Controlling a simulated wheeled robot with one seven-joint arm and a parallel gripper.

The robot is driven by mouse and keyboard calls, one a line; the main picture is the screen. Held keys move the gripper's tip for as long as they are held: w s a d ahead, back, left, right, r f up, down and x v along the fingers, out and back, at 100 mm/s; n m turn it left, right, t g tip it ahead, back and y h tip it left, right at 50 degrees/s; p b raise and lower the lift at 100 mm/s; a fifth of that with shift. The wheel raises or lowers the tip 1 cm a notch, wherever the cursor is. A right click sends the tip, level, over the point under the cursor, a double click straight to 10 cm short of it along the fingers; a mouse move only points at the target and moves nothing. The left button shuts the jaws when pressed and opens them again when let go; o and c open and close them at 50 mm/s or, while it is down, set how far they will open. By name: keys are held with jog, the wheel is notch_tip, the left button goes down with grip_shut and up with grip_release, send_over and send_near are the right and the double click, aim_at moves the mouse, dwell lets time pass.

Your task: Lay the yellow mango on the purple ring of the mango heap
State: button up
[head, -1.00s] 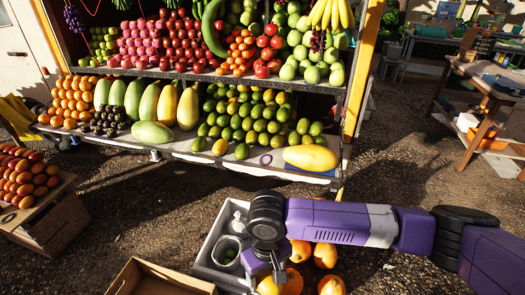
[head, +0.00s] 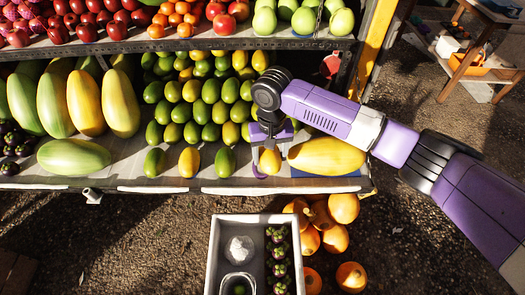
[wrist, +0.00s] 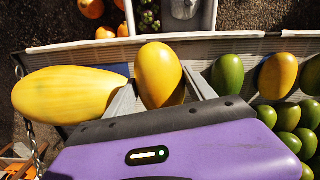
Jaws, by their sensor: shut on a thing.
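The yellow mango (head: 269,162) is between the fingers of my gripper (head: 266,146), at the front edge of the fruit shelf. In the wrist view, the same mango (wrist: 158,70) stands upright between both fingers of my gripper (wrist: 160,95). The mango heap (head: 208,108) of green and yellow fruit rises behind. The front row has a green mango (head: 226,161) to the left of the held one, with a gap. I cannot tell whether the mango touches the shelf.
A large yellow melon (head: 327,157) lies close on the right of my gripper. An upper shelf (head: 200,45) overhangs the heap. A grey crate (head: 214,255) with produce stands below, beside orange fruits (head: 343,208) on the ground.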

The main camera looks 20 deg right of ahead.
aim_at(261, 149)
jog(key=w+f, duration=0.1)
jog(key=w+f+m+b, duration=0.1)
jog(key=w, duration=0.1)
jog(key=w+f+m+b, duration=0.1)
jog(key=w, duration=0.1)
jog(key=shift+a+f, duration=0.25)
jog(key=shift+s+f+b, duration=0.1)
jog(key=shift+f+b, duration=1.35)
jog(key=shift+b, duration=0.65)
jog(key=shift+f, duration=0.95)
dwell(0.4)
jog(key=o, duration=1.1)
jog(key=shift+a+r+p, duration=0.1)
jog(key=shift+r+p, duration=2.9)
jog(key=shift+p, duration=0.5)
